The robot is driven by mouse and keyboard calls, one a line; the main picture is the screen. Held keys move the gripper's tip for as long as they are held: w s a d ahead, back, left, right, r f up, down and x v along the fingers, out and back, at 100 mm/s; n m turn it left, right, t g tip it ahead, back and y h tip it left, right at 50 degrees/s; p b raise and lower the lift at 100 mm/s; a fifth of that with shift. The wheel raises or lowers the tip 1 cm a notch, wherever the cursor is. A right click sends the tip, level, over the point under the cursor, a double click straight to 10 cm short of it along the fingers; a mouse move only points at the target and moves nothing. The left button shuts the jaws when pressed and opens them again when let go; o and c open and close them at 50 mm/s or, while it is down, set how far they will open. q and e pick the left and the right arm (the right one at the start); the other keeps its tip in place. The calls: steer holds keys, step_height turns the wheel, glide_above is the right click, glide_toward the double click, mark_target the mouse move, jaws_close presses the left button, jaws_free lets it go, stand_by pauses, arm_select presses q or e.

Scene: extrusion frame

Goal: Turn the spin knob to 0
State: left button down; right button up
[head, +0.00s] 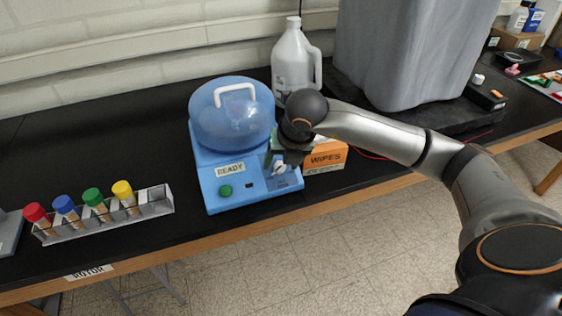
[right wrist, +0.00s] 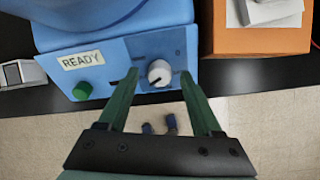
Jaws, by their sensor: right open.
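The spin knob is a white round knob (right wrist: 160,73) on the sloped front panel of the blue centrifuge (head: 213,190). In the right wrist view a dark mark on the knob points to the lower left. A small mark, perhaps a 0, shows on the panel above and right of it. In the head view the knob (head: 279,168) is partly covered by my right gripper (head: 282,158). The right gripper is open, with its green fingers (right wrist: 160,78) on the left and right of the knob. I cannot tell whether they touch it. My left gripper is not in view.
A green button (head: 225,191) and a READY label (head: 230,170) are left of the knob. An orange wipes box (head: 326,157) stands close on the right, a white jug (head: 293,60) behind. A rack (head: 160,201) with several capped tubes stands left. The table's front edge is near.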

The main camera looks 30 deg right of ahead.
steer(key=shift+w+f, duration=0.25)
steer(key=shift+f, duration=0.35)
jaws_close()
